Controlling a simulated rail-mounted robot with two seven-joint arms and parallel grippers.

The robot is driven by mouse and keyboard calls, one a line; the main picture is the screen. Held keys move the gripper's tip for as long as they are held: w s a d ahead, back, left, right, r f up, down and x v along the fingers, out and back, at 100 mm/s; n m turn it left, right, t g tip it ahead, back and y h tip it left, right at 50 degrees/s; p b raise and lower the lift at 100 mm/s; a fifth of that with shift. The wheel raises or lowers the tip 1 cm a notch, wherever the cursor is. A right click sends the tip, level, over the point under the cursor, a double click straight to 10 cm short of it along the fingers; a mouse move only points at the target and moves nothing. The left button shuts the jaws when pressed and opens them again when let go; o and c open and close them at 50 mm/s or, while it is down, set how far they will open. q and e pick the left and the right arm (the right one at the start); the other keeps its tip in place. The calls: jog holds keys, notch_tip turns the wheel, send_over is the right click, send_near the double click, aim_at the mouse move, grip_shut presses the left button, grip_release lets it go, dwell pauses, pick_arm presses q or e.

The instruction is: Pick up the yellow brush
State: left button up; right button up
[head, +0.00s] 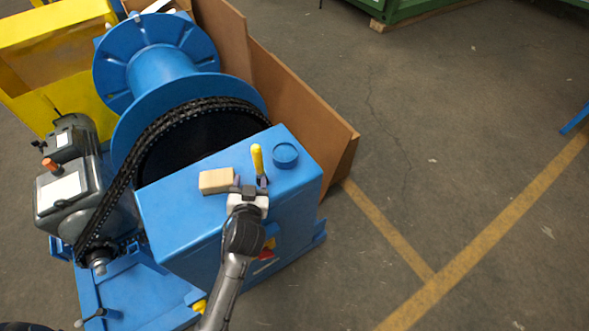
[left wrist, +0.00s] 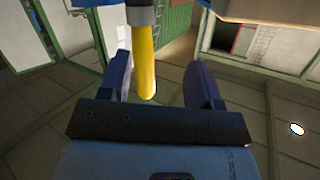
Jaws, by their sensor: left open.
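The yellow brush (head: 257,158) shows as an upright yellow handle over the top of the blue housing (head: 185,217) in the head view. My left gripper (head: 249,185) is open at the near side of the brush, its fingers pointing toward it. In the left wrist view the yellow handle (left wrist: 145,62) hangs down between the two open fingers of my gripper (left wrist: 162,70), with a gap at the right finger. It appears closer to the left finger; I cannot tell whether they touch. A dark and grey collar is at its upper end. My right gripper is not in view.
A pale wooden block (head: 216,181) lies on the housing just left of my gripper, and a round blue cap (head: 285,155) is to the right.

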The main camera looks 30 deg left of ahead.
aim_at(257, 161)
pick_arm(q)
jog(key=r+t, duration=0.1)
jog(key=w+r+t, duration=0.1)
jog(key=d+r+t, duration=0.1)
jog(key=shift+w+r+n, duration=0.2)
jog(key=shift+r+n, duration=0.05)
jog(key=shift+n, duration=0.05)
jog(key=shift+w, duration=0.1)
jog(key=shift+w+a, duration=0.3)
jog(key=shift+w, duration=0.2)
jog(key=shift+x, duration=3)
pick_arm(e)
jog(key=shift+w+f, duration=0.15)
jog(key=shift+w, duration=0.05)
pick_arm(q)
jog(key=shift+c, duration=0.3)
jog(key=c, duration=1)
jog(key=shift+o, duration=0.2)
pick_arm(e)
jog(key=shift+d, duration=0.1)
pick_arm(q)
notch_tip(257, 161, up, 10)
jog(key=p, duration=0.2)
jog(key=shift+p, duration=0.35)
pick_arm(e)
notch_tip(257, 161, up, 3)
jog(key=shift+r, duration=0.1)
